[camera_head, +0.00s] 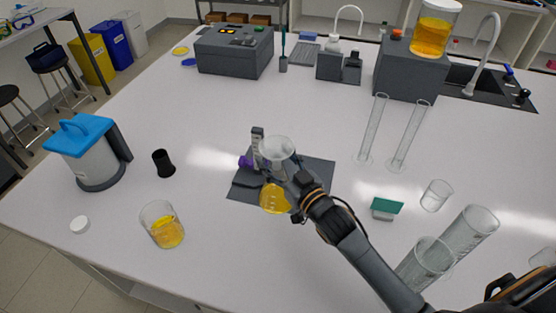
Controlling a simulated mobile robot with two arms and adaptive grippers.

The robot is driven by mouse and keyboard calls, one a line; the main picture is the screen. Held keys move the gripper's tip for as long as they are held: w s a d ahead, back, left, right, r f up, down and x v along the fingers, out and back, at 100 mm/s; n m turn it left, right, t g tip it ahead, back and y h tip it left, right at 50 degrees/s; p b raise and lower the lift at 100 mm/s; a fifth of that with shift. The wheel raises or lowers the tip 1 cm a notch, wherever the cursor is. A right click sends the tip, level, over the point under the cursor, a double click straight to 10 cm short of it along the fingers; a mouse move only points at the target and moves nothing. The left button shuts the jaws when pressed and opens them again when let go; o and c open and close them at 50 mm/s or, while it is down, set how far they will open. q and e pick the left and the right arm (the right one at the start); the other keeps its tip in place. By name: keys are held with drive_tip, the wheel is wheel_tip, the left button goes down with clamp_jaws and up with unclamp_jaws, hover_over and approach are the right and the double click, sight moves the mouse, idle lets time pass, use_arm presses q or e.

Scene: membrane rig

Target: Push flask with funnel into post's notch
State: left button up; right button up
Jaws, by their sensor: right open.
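The flask (273,199) holds yellow liquid and stands on a dark mat (320,166) in the middle of the table. A clear funnel (278,148) sits above it, its wide cup on top. The grey post (257,140) rises just behind and left of the funnel, with a purple part (245,162) at its left side. My right gripper (297,188) is open at the right side of the flask, very close to it. Whether it touches the glass cannot be told. The post's notch is hidden by the funnel and flask. My left gripper is not in view.
A beaker of yellow liquid (163,228), a black cup (163,163) and a blue-lidded device (88,150) stand at left. Tall cylinders (408,140), a green-topped block (386,207) and a small beaker (435,196) stand at right.

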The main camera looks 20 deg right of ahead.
drive_tip(key=v, duration=1.2)
